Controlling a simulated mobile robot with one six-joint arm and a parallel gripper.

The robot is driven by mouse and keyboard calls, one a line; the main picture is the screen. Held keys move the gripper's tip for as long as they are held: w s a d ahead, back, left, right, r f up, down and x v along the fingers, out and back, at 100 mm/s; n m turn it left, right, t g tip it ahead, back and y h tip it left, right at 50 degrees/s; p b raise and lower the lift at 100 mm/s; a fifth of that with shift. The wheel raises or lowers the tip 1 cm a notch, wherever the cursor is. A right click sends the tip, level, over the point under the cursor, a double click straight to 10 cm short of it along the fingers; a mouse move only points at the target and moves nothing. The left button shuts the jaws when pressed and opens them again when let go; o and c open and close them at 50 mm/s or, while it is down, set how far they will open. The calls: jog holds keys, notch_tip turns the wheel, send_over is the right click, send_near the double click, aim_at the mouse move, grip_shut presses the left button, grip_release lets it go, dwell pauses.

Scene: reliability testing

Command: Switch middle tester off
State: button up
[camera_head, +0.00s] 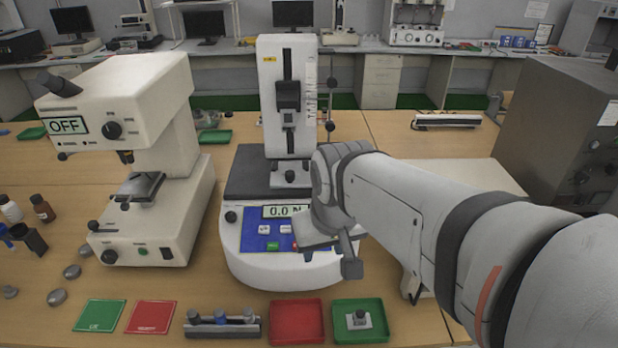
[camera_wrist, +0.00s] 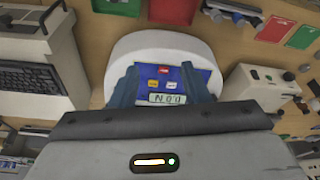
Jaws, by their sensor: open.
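The middle tester (camera_head: 288,110) is a white upright stand on a rounded white base. Its blue control panel (camera_head: 258,240) has small buttons and a lit display (camera_head: 280,211) reading 0.0 N. My gripper (camera_head: 318,256) is over the right part of this panel and hides some of it. In the wrist view, the panel appears upside down between my open, empty gripper fingers (camera_wrist: 160,78). A red button (camera_wrist: 163,71), a yellow button (camera_wrist: 153,83) and a white button (camera_wrist: 171,85) show there, beside the display (camera_wrist: 167,98). I cannot tell whether a finger touches the panel.
A white tester (camera_head: 150,95) on the left reads OFF. A dark grey machine (camera_head: 560,130) stands right. A red tray (camera_head: 297,322), a green tray (camera_head: 360,335) and a holder with several pieces (camera_head: 222,330) lie along the front. Bottles (camera_head: 42,208) stand at far left.

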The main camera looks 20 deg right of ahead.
jog(key=w+d+f+m+b, duration=0.1)
jog(key=w+d+f+b, duration=0.2)
jog(key=w+d+b, duration=0.3)
jog(key=w+d+f+m+h+b, duration=0.1)
jog(key=w+d+f+b, duration=0.25)
jog(key=w, duration=0.45)
jog(key=w+d+f+m+b, duration=0.1)
jog(key=w+d+f+b, duration=0.2)
jog(key=w+d+b, duration=0.3)
jog(key=shift+t, duration=0.4)
jog(key=x, duration=0.4)
jog(key=a+x, duration=0.1)
jog(key=x, duration=0.1)
jog(key=shift+w+d+f, duration=0.1)
jog(key=shift+w+f, duration=0.05)
jog(key=shift+w, duration=0.35)
grip_shut()
